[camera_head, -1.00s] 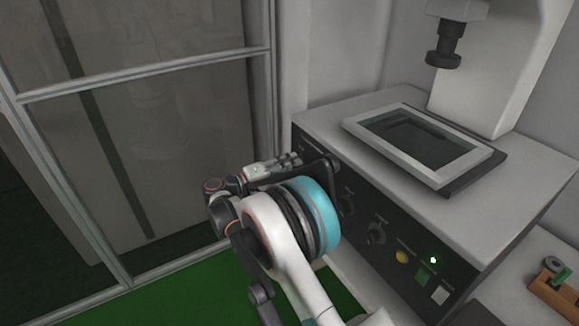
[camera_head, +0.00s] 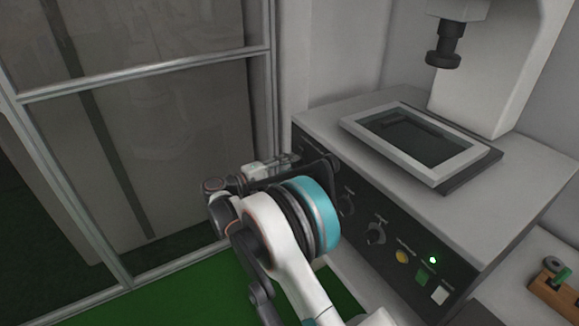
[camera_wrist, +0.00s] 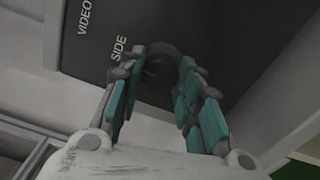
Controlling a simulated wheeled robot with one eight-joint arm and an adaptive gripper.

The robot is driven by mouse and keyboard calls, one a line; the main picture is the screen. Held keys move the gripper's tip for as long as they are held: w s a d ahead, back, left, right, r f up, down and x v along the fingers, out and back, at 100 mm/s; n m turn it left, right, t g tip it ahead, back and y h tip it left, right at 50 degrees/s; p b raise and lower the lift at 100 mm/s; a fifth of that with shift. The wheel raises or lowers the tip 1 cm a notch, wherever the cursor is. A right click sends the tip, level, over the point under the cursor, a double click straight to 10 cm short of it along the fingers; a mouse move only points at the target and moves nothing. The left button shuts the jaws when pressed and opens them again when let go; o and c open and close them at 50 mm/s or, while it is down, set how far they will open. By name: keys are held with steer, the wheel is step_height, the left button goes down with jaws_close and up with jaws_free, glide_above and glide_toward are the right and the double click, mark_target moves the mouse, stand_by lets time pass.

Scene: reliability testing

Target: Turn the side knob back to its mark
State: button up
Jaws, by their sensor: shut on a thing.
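The dark round side knob (camera_wrist: 158,74) sits on the black panel beside the white word SIDE in the wrist view. My gripper (camera_wrist: 170,64) has its teal-padded fingers on either side of the knob and is shut on it. The fingers partly cover the knob, and I cannot make out its mark or pointer. In the head view, my gripper (camera_head: 268,169) is at the far left end of the black front panel (camera_head: 402,225), partly behind my arm. The side knob is hidden there.
Two more knobs (camera_head: 376,233), a yellow button (camera_head: 403,257), green and white buttons and a lit green lamp (camera_head: 433,260) line the panel. A framed screen (camera_head: 365,125) lies on top. A glazed partition (camera_head: 150,85) stands left. A wooden block (camera_head: 551,290) is at lower right.

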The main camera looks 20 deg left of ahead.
steer(key=o, duration=1.1)
steer(key=v, duration=1.2)
steer(key=shift+a, duration=0.1)
